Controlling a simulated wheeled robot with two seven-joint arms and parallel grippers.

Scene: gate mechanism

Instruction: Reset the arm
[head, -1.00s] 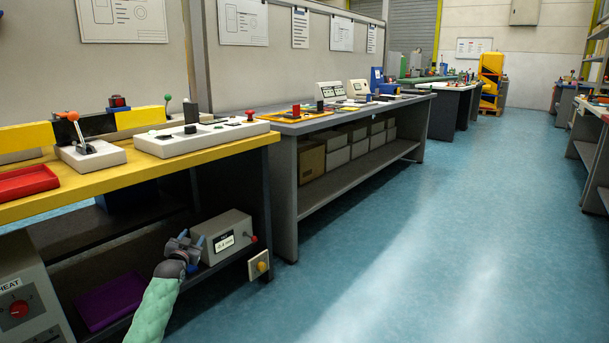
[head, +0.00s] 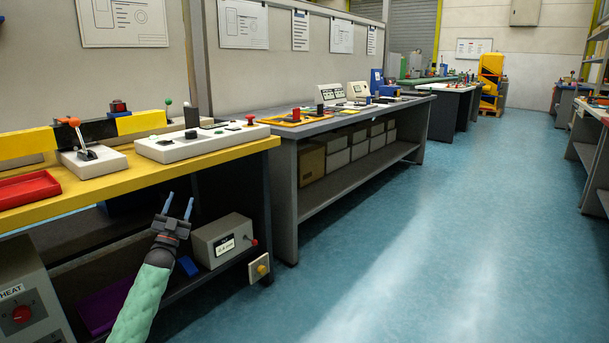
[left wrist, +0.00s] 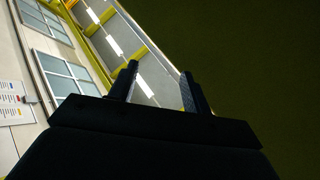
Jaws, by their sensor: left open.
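A yellow-and-black striped bar (head: 140,121) lies level along the back of the yellow workbench (head: 225,150) at the left of the head view. In front of it a lever with an orange knob (head: 70,122) stands tilted on a small white base (head: 92,163). My left gripper (head: 179,204) is below and in front of the bench top, pointing up, with its two fingers apart and nothing between them. In the left wrist view the open fingers (left wrist: 158,74) are empty against windows and ceiling lights. My right gripper is not in view.
A white panel (head: 200,143) with a black post, a red tray (head: 28,188) and a red button (head: 118,106) are on the bench. A grey box (head: 222,240) and a blue piece (head: 188,266) are on the shelf below. The bench's front edge is above my left gripper. The floor at right is clear.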

